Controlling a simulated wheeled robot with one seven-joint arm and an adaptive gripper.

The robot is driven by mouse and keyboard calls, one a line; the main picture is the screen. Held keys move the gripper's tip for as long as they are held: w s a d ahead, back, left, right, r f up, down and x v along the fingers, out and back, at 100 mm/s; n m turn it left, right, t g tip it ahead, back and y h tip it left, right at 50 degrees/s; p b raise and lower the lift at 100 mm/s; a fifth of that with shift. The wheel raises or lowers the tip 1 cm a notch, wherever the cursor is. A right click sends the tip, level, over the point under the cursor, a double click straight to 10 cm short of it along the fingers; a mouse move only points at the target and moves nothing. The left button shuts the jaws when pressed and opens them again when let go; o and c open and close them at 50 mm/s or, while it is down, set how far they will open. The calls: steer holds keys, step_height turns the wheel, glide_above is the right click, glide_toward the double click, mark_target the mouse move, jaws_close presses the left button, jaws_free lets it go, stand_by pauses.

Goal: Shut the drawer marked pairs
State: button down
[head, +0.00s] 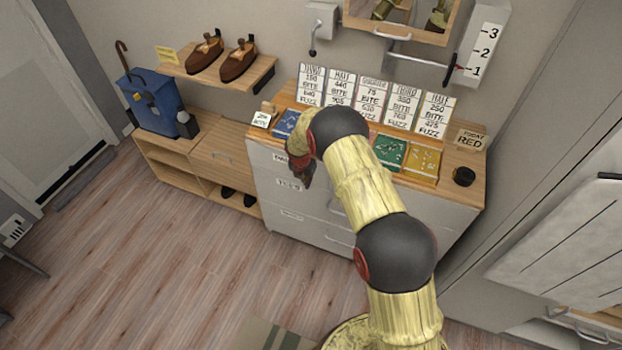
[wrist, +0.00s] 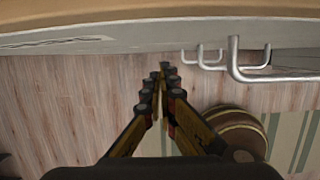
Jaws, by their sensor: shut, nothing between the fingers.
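A grey drawer cabinet (head: 268,206) with a wooden top stands against the wall. Its front has stacked drawers with small white labels; the middle label (head: 289,184) and the lower label (head: 291,215) are too small to read surely, and the top one is partly behind my arm. I cannot tell which drawer is marked pairs, nor see any drawer clearly standing out. My gripper (head: 300,178) is shut and empty, pointing down in front of the cabinet's upper left part. In the wrist view its fingertips (wrist: 168,75) meet below the grey front, with metal handles (wrist: 250,72) to the right.
A low wooden bench (head: 185,168) with black shoes and a blue bag (head: 152,100) stands left of the cabinet. Several coloured packets and cards stand on the cabinet top, with a black round thing (head: 464,176) at its right. The wooden floor (head: 190,270) in front is clear.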

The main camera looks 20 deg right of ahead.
steer(key=s+p+v, duration=0.1)
steer(key=p+v, duration=0.1)
steer(key=v, duration=0.8)
steer(key=shift+a, duration=0.3)
steer(key=s+r+m+g, duration=0.1)
steer(key=s+m+g, duration=0.2)
steer(key=s+m, duration=0.85)
steer(key=s+r+m+t+y+b, duration=0.1)
steer(key=s+r+m+t, duration=0.2)
steer(key=s+r+m, duration=0.5)
steer(key=s+d+r+m+t+b, duration=0.1)
steer(key=s+r+m+t, duration=0.2)
steer(key=s+r+m, duration=0.6)
steer(key=s+r, duration=1.3)
steer(key=r, duration=0.5)
steer(key=shift+s+y, duration=0.4)
